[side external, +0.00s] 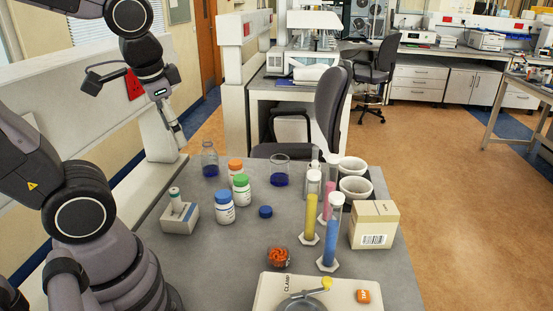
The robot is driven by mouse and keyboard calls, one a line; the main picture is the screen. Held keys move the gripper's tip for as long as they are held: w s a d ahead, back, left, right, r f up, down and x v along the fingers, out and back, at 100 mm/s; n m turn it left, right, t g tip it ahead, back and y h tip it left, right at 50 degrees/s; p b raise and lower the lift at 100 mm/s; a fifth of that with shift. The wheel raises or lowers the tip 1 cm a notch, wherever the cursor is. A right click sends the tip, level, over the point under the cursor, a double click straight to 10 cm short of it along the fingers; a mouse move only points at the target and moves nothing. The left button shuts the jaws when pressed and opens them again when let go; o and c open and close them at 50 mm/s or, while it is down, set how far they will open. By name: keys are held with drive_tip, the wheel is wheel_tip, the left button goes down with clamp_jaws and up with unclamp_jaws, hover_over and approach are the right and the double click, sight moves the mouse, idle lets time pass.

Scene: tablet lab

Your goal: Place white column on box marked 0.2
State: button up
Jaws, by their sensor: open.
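Several graduated columns stand on the grey table. One with a whitish top (314,176) is at the back of the group, largely hidden, so its contents are unclear. In front are columns with yellow (310,218), pink (327,206) and blue (331,243) contents. A cream box (374,225) with a barcode stands to their right; I cannot read 0.2 on it. A white device (345,290) with an orange label is at the front edge. My gripper (178,140) is open, raised beyond the table's back left, far from the columns and the box.
White bottles with orange (235,170), green (241,190) and blue (224,208) lids stand left of centre. Two white cups (355,188) sit behind the box. An orange-filled jar (278,257) is near the front. A chair (330,105) stands behind the table.

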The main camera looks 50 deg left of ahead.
drive_tip(key=d+r+t, duration=0.1)
drive_tip(key=s+d+r+t+h, duration=0.1)
drive_tip(key=r+t, duration=0.1)
drive_tip(key=shift+s+d+r+n+h, duration=0.25)
drive_tip(key=shift+s+d+n+h, duration=0.1)
drive_tip(key=shift+d+n+h, duration=0.05)
